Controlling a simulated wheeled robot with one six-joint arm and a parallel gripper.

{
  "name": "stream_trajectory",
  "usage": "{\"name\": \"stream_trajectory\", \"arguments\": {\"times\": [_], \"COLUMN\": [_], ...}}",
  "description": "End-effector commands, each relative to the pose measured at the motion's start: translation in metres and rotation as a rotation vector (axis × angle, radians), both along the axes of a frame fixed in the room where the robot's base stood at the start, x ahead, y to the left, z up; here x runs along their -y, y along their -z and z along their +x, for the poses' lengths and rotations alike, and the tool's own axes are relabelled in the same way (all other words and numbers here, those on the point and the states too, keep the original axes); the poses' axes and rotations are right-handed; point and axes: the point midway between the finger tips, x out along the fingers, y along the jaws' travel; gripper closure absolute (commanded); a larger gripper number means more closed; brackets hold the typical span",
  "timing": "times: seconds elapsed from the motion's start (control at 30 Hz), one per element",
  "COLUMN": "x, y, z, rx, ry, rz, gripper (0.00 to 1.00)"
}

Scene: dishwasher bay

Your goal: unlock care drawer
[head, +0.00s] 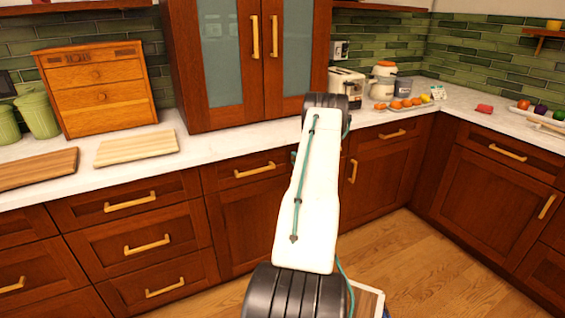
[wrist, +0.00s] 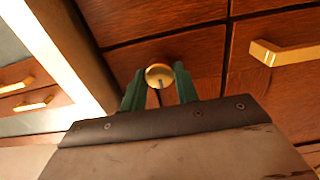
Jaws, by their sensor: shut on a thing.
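In the wrist view, a small round brass lock knob (wrist: 158,72) with a dark slot sits in front of a reddish-brown wooden drawer front (wrist: 196,55). My gripper (wrist: 159,82) has its two green fingers on either side of the knob and is shut on it. Whether the knob is turned, and whether it is fixed to the front, I cannot tell. In the head view my white arm hides the gripper and the knob.
A brass bar handle (wrist: 285,53) is at the right in the wrist view. In the head view, the white counter (head: 215,147) holds a wooden drawer box (head: 98,85), cutting boards (head: 137,148) and a toaster (head: 346,90). The wooden floor (head: 410,265) at right is clear.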

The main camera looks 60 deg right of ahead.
Motion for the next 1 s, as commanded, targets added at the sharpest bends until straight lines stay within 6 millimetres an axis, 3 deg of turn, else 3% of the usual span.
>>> {"name": "stream_trajectory", "arguments": {"times": [0.47,0.5,0.57,0.87,1.0], "x": [0.005,0.005,0.005,0.003,-0.005], "y": [0.0,0.0,0.001,0.0,0.001], "z": [-0.008,-0.008,-0.008,-0.008,-0.019], "rx": [-0.01,-0.009,-0.009,-0.009,-0.01], "ry": [0.01,0.01,0.01,0.009,0.01], "rz": [-0.011,-0.01,-0.01,-0.01,-0.008], "gripper": [1.0,0.64,0.49,0.49,0.49]}}
